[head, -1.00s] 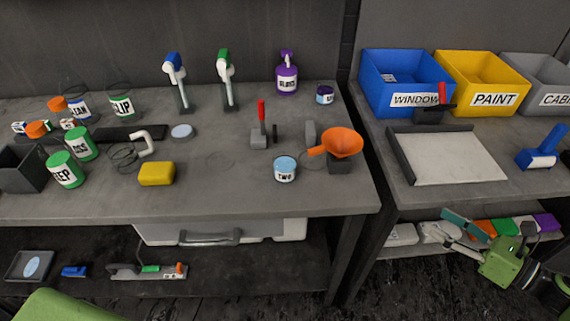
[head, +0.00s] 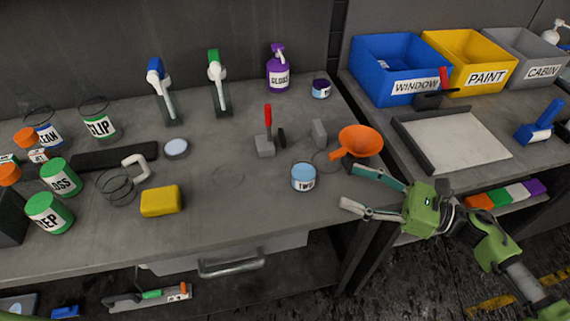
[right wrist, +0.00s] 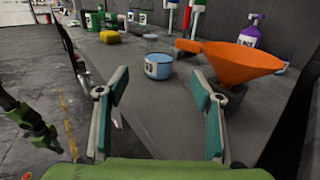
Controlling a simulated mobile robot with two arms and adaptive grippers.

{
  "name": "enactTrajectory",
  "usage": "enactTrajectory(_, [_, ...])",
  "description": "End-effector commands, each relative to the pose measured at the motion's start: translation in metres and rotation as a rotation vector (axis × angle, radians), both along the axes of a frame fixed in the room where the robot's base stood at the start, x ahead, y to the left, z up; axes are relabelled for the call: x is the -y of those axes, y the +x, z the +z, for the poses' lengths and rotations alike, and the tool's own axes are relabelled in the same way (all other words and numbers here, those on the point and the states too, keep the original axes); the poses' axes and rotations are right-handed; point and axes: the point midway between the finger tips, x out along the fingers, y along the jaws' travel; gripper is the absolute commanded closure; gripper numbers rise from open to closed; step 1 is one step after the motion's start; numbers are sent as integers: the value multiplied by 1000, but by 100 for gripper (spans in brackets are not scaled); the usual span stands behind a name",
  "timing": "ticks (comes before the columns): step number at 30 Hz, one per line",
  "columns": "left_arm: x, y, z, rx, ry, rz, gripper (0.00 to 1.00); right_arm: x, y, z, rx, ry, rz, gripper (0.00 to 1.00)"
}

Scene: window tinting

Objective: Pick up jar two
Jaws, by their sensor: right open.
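Jar two (head: 303,177) is a small blue jar with a white label reading "TWO", standing upright near the right front of the grey workbench. In the right wrist view the jar (right wrist: 158,66) stands ahead, between the lines of my open fingers. My right gripper (head: 348,188) is open and empty, at the bench's right front edge, to the right of the jar and apart from it. Its two teal-padded fingers (right wrist: 161,88) point toward the jar in the right wrist view.
An orange funnel (head: 361,142) on a dark stand is close behind and right of the jar. A red-handled tool (head: 267,130) stands behind it. A yellow sponge (head: 161,200) lies to the left. The bench top (head: 235,205) between sponge and jar is mostly clear.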

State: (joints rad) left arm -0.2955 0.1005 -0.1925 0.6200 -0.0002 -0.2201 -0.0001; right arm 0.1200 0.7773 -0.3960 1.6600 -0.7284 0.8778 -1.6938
Motion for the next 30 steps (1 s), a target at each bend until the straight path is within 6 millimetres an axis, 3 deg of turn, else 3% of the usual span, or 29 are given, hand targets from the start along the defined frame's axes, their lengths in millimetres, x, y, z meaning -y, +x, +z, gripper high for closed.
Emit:
enactTrajectory(10, [32,-7,24,-9,-37,-3,100,-59,22,5,1,4,1,40])
enactTrajectory(21, [15,-6,37,-8,-18,-2,100,-94,34,4,0,4,2,40])
enactTrajectory(30, [15,-5,46,-6,-17,0,100,-125,46,1,0,0,1,40])
